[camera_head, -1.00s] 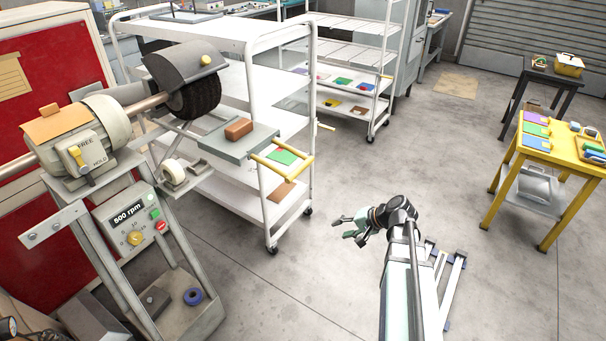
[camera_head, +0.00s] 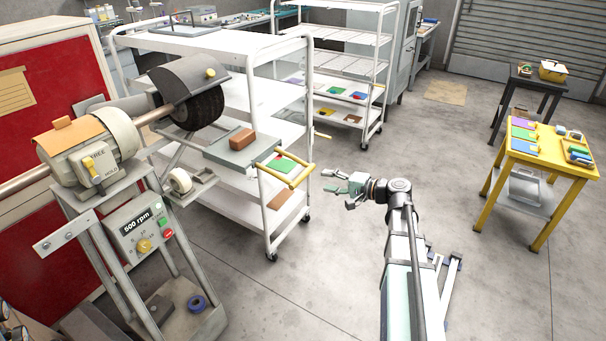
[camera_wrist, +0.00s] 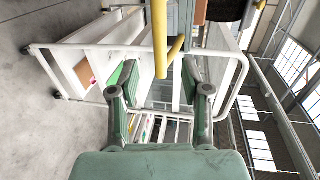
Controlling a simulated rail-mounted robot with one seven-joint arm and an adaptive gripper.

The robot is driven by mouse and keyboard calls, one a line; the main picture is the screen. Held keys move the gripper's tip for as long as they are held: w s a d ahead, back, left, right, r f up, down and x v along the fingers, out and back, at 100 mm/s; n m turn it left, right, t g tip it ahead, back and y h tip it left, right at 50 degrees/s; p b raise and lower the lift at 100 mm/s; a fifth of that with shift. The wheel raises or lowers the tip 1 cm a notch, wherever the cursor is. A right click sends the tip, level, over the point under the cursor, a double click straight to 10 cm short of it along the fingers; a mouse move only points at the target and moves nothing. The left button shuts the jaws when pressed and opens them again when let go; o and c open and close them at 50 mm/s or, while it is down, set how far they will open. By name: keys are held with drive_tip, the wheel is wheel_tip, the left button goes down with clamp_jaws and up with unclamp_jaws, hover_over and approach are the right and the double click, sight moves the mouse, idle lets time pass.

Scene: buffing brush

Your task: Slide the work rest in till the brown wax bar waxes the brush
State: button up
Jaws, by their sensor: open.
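The brown wax bar (camera_head: 242,138) lies on the grey work rest (camera_head: 215,150), which has a yellow handle (camera_head: 294,178) on its near right side. The dark round brush (camera_head: 197,109) sits under a grey hood to the left of the bar, with a gap showing between them. My gripper (camera_head: 337,182) is open and empty, just right of the handle and apart from it. In the wrist view the yellow handle (camera_wrist: 174,52) shows just beyond and between the open fingertips (camera_wrist: 157,82), and part of the brush (camera_wrist: 227,8) shows at the top.
The buffing machine's motor (camera_head: 88,150) and its control box (camera_head: 147,230) reading 500 rpm stand at left. A white shelf cart (camera_head: 268,205) stands right behind the work rest. A yellow table (camera_head: 545,160) stands at right.

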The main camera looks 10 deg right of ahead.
sight(303, 176)
drive_tip(key=p+x, duration=0.2)
drive_tip(key=x, duration=0.8)
drive_tip(key=shift+w+a+p, duration=0.1)
drive_tip(key=shift+a+p, duration=0.05)
drive_tip(key=shift+p, duration=0.25)
clamp_jaws()
